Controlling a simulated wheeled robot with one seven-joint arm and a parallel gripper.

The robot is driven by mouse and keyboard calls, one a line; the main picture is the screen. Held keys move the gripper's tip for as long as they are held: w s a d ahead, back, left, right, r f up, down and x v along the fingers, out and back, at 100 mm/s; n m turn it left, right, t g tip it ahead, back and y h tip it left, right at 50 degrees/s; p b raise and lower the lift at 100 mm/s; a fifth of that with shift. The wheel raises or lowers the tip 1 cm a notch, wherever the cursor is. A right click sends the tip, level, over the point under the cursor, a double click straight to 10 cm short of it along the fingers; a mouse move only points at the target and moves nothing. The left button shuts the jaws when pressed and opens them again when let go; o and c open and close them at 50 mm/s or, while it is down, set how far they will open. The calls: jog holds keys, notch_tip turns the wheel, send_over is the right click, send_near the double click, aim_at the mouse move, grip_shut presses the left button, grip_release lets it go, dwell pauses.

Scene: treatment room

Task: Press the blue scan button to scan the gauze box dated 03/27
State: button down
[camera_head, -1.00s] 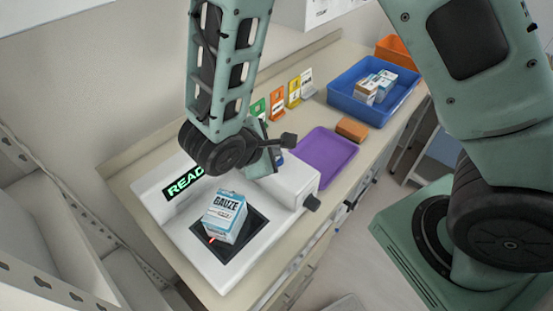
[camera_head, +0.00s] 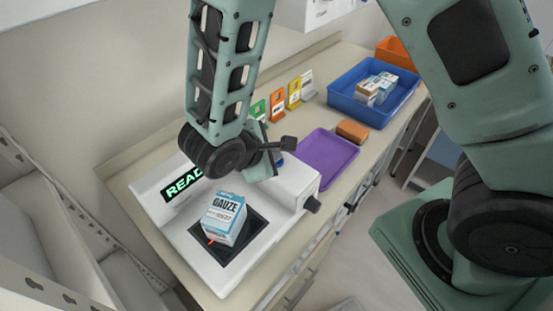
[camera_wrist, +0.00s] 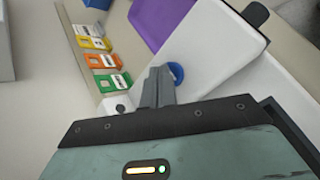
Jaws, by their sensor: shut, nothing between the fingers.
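The gauze box (camera_head: 224,217), white and blue, sits on the black scan pad (camera_head: 256,224) of the white scanner (camera_head: 225,271). Its small date print looks like 03/27. The scanner's dark display (camera_head: 180,184) shows green letters "READ", partly hidden by my arm. The blue scan button (camera_wrist: 176,72) is on the scanner's raised part, just beyond my gripper's fingertips (camera_wrist: 158,76) in the wrist view. My gripper is shut and empty. The fingertips overlap the button's edge in that view; I cannot tell whether they touch it.
A purple tray (camera_head: 327,160) lies beyond the scanner, with a brown block (camera_head: 352,130) beside it. A blue bin (camera_head: 351,103) holds several boxes. Coloured cards (camera_wrist: 96,60) stand along the wall side. An orange bin (camera_head: 398,52) stands at the far end.

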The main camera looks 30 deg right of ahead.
jog(key=shift+f, duration=0.2)
jog(key=shift+r, duration=0.15)
dwell(0.4)
jog(key=shift+r, duration=0.7)
jog(key=shift+r+p, duration=1.95)
jog(key=shift+r, duration=0.65)
jog(key=shift+s, duration=0.1)
